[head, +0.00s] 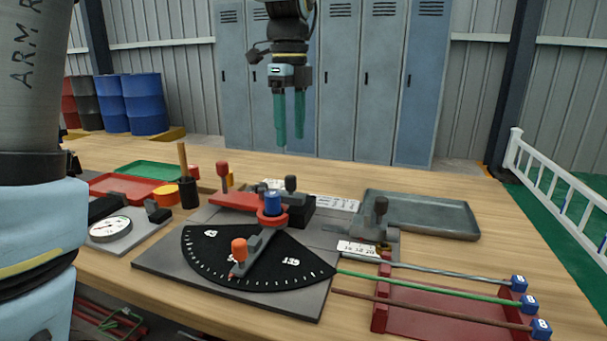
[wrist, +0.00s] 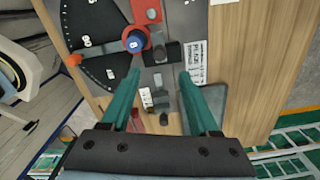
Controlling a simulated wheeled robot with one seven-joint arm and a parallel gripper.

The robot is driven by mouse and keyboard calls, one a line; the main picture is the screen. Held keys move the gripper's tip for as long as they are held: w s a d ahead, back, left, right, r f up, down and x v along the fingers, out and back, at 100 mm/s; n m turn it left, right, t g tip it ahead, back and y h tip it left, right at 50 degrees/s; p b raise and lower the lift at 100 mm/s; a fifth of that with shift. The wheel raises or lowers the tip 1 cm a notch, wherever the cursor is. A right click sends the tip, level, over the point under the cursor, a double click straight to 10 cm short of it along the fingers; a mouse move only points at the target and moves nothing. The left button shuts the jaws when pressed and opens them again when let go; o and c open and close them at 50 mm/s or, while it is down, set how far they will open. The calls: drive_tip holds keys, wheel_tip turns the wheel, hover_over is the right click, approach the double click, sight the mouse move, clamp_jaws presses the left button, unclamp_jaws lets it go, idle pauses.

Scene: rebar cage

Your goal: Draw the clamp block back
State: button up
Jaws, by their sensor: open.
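My gripper (head: 290,140) hangs above the back of the bench with its two green fingers apart and nothing between them. In the wrist view the fingers (wrist: 158,76) point down over the bending plate. A dark block with a black knob, which looks like the clamp block (head: 301,211), sits behind the blue-capped centre pin (head: 272,204); the block also shows in the wrist view (wrist: 168,53). A second, grey block with a dark knob (head: 381,208) stands farther right by a size label. The frames do not settle which block is the clamp block.
A grey tray (head: 440,215) lies at right. Several bars cross a red rack (head: 440,312) at front right. A dial gauge (head: 110,229) is at left.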

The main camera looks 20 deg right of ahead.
sight(291, 176)
wheel_tip(291, 176, down, 9)
drive_tip(key=shift+r, duration=0.1)
drive_tip(key=shift+c, duration=0.2)
clamp_jaws()
idle(0.5)
idle(0.9)
